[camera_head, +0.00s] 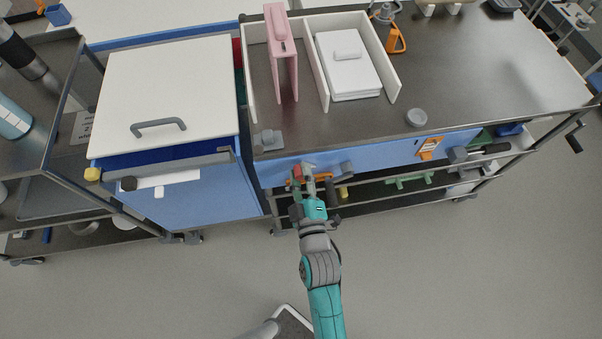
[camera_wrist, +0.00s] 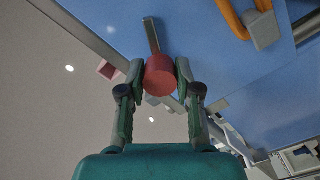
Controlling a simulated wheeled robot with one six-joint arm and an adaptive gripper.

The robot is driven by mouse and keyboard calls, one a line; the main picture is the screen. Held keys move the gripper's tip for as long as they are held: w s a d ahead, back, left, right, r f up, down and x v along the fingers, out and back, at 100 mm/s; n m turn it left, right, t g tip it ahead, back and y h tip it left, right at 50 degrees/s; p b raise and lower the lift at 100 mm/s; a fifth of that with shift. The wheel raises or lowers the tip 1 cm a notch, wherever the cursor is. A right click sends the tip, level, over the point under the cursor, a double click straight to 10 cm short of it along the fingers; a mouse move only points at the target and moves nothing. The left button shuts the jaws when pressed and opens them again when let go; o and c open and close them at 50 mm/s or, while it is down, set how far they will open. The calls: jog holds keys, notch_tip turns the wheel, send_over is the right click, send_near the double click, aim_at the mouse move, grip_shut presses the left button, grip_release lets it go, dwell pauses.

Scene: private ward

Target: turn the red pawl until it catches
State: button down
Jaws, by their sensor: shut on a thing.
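The red pawl (camera_wrist: 160,76) shows in the wrist view as a short red cylinder, end towards the camera. A grey metal bar (camera_wrist: 151,35) stands out just behind it, against the blue panel (camera_wrist: 195,30). My gripper (camera_wrist: 160,78) is shut on the red cylinder, one finger on each side. In the head view my gripper (camera_head: 309,184) reaches the blue front (camera_head: 375,153) of the long counter, near its left end. There the pawl is small and mostly hidden by my gripper. Whether it has caught cannot be told.
An orange handle (camera_wrist: 232,18) with a grey block is at the upper right in the wrist view. A white-topped blue cabinet (camera_head: 165,85) stands left of my gripper. An orange-labelled piece (camera_head: 429,148) is on the counter front further right. The floor (camera_head: 450,270) in front is clear.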

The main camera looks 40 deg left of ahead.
jog(key=c, duration=0.8)
grip_release()
jog(key=v, duration=1.2)
